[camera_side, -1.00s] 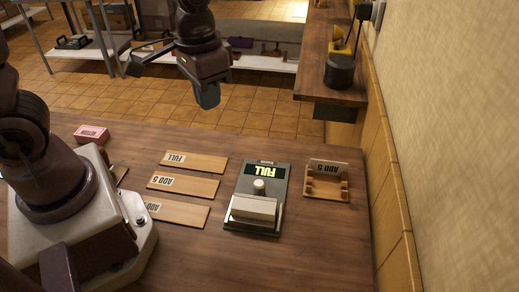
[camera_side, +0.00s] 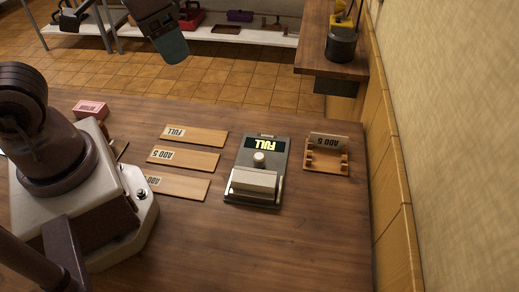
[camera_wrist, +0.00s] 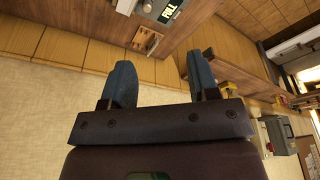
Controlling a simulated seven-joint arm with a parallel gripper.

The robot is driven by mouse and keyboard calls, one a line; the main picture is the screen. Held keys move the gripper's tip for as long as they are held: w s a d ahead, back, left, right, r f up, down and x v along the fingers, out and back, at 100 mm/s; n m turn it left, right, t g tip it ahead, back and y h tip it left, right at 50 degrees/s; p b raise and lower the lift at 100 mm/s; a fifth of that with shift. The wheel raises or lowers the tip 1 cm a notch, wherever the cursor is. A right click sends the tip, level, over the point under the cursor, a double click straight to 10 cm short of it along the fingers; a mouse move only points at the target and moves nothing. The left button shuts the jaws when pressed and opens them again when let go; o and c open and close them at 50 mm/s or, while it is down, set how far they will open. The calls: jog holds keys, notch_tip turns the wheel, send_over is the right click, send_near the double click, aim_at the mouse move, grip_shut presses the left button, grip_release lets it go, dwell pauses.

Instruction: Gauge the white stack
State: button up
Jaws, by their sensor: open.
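A grey gauge device (camera_side: 234,195) with a dark display reading FULL, upside down in the side view, sits on the wooden table. It has a round pale knob (camera_side: 259,159), and a thick white block (camera_side: 254,181) lies across its near end; I cannot tell whether this block is a stack. The device's display end also shows at the top of the wrist view (camera_wrist: 146,7). My gripper (camera_wrist: 160,82) is open and empty, with its two blue-grey fingers apart. In the side view it (camera_side: 174,56) is raised beyond the table's far edge, away from the device.
Three flat wooden strips marked FULL (camera_side: 205,137), ADD 5 (camera_side: 198,160) and ADD 5 (camera_side: 185,188) lie left of the device. A wooden holder (camera_side: 315,166) with an upright ADD 5 card (camera_side: 328,141) stands to its right. A pink block (camera_side: 90,108) lies far left. The front table is clear.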

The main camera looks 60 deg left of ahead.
jog(key=w+d+f+n+g, duration=0.1)
jog(key=w+d+f+g, duration=0.2)
jog(key=w+f, duration=0.25)
jog(key=n, duration=0.7)
send_near(260, 155)
jog(key=shift+y, duration=0.3)
notch_tip(260, 155, down, 11)
jog(key=shift+d+r, duration=0.1)
jog(key=shift+d, duration=0.05)
jog(key=shift+c, duration=0.3)
